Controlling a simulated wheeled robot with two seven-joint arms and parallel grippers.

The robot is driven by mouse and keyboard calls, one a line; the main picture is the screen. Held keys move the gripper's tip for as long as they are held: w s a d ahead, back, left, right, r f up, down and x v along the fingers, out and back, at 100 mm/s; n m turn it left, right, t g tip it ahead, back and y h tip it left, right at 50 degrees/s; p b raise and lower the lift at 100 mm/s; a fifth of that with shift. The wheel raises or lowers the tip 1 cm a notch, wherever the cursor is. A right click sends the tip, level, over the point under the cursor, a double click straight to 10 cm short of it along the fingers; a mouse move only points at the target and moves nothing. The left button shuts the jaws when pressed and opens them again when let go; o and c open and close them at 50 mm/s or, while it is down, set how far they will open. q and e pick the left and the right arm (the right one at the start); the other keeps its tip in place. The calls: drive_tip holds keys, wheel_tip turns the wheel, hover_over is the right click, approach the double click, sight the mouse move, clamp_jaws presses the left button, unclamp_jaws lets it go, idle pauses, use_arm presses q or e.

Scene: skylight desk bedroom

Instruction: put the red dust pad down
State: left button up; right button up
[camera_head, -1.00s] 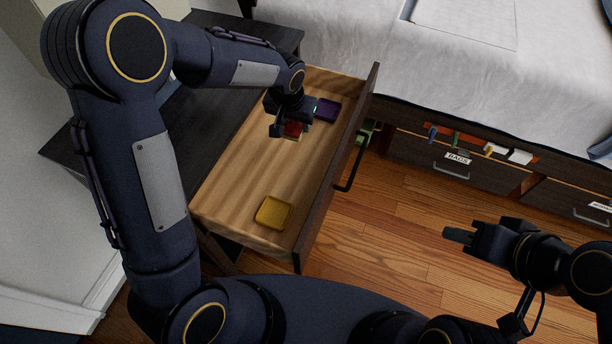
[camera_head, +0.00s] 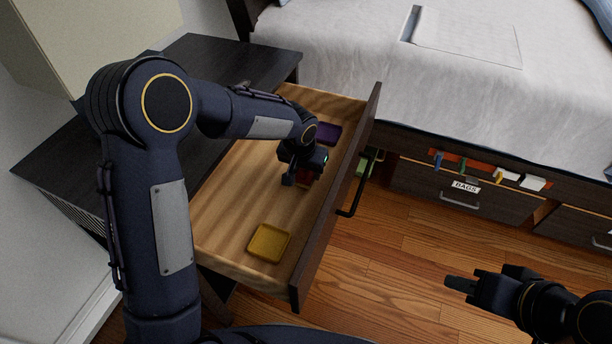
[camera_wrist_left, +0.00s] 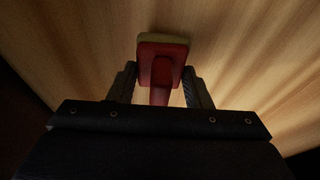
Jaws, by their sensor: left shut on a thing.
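The red dust pad (camera_wrist_left: 160,56) is between the fingers of my left gripper (camera_wrist_left: 160,88) in the left wrist view. It has a red back and handle with a pale pad edge at its far side. In the head view my left gripper (camera_head: 304,178) is inside the open drawer, shut on the pad, which is mostly hidden by the gripper. Whether the pad touches the drawer floor is hard to tell. My right gripper (camera_head: 462,284) is over the wooden floor at the lower right, away from the drawer; its finger gap is unclear.
The open wooden drawer (camera_head: 225,222) holds a yellow tray (camera_head: 269,243) near its front-left end and a purple tray (camera_head: 328,134) beyond my left gripper. The drawer floor between them is bare. A bed (camera_head: 360,60) with labelled under-drawers stands at the right.

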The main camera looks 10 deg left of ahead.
use_arm(q)
drive_tip(key=shift+f, duration=0.7)
drive_tip(key=shift+f, duration=0.15)
drive_tip(key=o, duration=1.1)
